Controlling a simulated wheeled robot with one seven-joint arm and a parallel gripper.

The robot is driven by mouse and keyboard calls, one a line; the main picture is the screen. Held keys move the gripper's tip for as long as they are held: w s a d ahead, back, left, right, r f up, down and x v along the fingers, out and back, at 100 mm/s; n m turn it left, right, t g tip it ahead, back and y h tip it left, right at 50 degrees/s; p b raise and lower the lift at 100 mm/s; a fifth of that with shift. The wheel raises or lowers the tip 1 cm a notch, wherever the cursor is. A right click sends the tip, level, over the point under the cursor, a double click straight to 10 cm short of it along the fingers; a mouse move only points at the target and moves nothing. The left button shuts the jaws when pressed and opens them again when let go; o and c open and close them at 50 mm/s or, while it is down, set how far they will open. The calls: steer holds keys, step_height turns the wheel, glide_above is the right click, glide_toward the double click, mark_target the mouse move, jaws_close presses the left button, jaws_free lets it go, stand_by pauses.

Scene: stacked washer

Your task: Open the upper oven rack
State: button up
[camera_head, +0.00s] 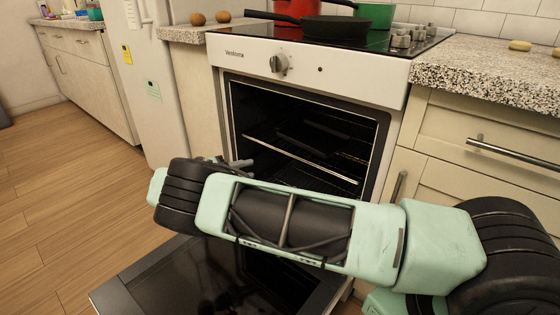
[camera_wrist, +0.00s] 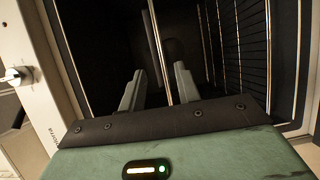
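The oven (camera_head: 370,125) stands open below the cooktop, with its door (camera_head: 165,280) folded down. The upper oven rack (camera_head: 310,155) is inside the dark cavity, its bright front edge running across the opening. In the wrist view the picture is turned sideways, and the rack's front bar (camera_wrist: 156,45) runs between the two fingers of my gripper (camera_wrist: 160,78). The fingers are apart, one on each side of the bar. Contact with the bar cannot be told. In the head view my arm hides most of my gripper and the lower cavity.
A lower rack (camera_wrist: 222,40) shows beside the upper one. The oven knob (camera_head: 279,64) is on the front panel above. A black pan (camera_head: 335,27) sits on the cooktop. Drawers with a bar handle (camera_head: 510,150) stand at right, a fridge (camera_head: 150,90) at left. The left floor is clear.

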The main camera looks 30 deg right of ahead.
mark_target(291, 156)
steer(key=shift+t, duration=0.3)
steer(key=d+b, duration=0.2)
steer(key=d, duration=1.4)
steer(key=shift+d+f, duration=0.1)
steer(key=shift+d, duration=0.25)
jaws_close()
